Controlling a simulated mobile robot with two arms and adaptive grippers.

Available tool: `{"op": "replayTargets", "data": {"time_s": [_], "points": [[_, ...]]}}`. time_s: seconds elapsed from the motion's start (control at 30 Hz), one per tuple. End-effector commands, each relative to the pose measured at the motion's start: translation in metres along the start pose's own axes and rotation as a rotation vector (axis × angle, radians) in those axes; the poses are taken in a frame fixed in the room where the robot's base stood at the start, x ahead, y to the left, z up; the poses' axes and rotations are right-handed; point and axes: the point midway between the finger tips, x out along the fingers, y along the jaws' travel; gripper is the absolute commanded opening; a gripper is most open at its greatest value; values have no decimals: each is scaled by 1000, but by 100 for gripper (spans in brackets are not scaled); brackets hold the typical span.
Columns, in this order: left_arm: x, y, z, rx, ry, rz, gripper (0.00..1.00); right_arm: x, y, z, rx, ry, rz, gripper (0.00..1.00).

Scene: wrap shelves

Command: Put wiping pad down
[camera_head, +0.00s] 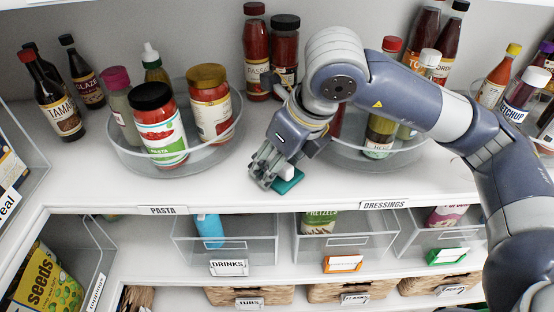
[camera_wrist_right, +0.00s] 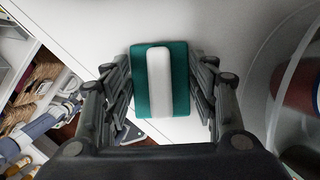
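The wiping pad is a teal block with a white raised strip along its top. In the head view the pad (camera_head: 287,185) is at the front of the upper shelf, partly hidden by my right gripper (camera_head: 267,170). In the right wrist view the pad (camera_wrist_right: 181,85) lies between the fingers of my right gripper (camera_wrist_right: 162,75). The fingers are spread wide, one beside each long edge of the pad, and clear of the white strip. The pad appears to rest flat on the shelf.
A clear turntable (camera_head: 120,158) with jars stands left of the gripper on the upper shelf (camera_head: 225,185). Another turntable (camera_head: 400,160) with bottles stands right, close to my wrist. Sauce bottles (camera_head: 256,50) stand behind. Clear bins (camera_head: 260,250) sit on the shelf below the front edge.

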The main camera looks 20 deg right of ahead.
Motion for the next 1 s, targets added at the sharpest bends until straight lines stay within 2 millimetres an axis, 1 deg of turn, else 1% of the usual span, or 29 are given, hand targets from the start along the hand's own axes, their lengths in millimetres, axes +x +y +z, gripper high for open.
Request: {"op": "replayTargets", "data": {"time_s": [0.03, 0.07, 0.1, 0.4, 0.53, 0.57, 0.63, 0.73, 0.83, 1.0], "points": [[0, 0, 0, 0, 0, 0, 78, 0, 0, 0, 0, 0, 0, 65], [0, 0, 0, 0, 0, 0, 78, 0, 0, 0, 0, 1, 0, 72], [0, 0, 0, 0, 0, 0, 78, 0, 0, 0, 0, 1, 0, 73], [-1, 0, 0, 0, 1, 0, 78, 0, 0, 0, 0, 0, 0, 73], [-5, 0, -1, 0, 1, 0, 78, -4, 0, 2, 0, 1, 0, 73], [-8, 0, -1, 0, 1, 0, 78, -6, 0, 2, 0, 0, 0, 73], [0, 0, -1, 0, 1, 0, 78, -13, 0, 2, 1, -5, -1, 73], [7, 0, 0, 0, 1, 0, 78, -33, 0, 2, 0, -7, -2, 73], [24, 0, 1, 0, 1, 0, 78, -36, -1, -25, 0, -4, -4, 73], [43, 0, 3, 0, 1, 0, 78, -54, -1, -63, 1, -5, -4, 73]]}}
